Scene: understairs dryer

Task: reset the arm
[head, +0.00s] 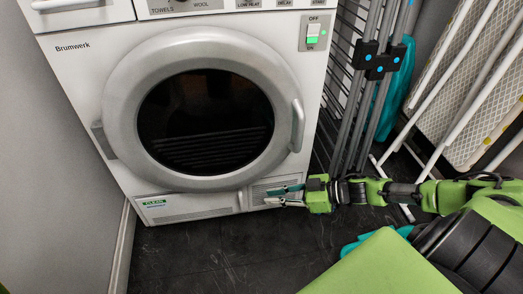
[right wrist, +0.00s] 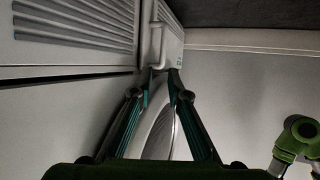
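My right arm comes in from the right in the head view. My right gripper (head: 285,195) is in front of the dryer's lower right corner, by the vented bottom panel. Its two fingers are apart, with nothing seen between them. In the right wrist view the right gripper (right wrist: 161,76) also shows a gap between its fingertips, and a small pale handle (right wrist: 157,45) lies just beyond them. I cannot tell whether the tips touch it. My left gripper is not in view.
The white dryer (head: 75,75) has its round door (head: 125,95) shut, with a door handle (head: 298,125) at right. A folded drying rack (head: 365,80) and an ironing board (head: 470,65) stand at right. Dark floor (head: 200,255) is clear in front. A wall (head: 40,170) is at left.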

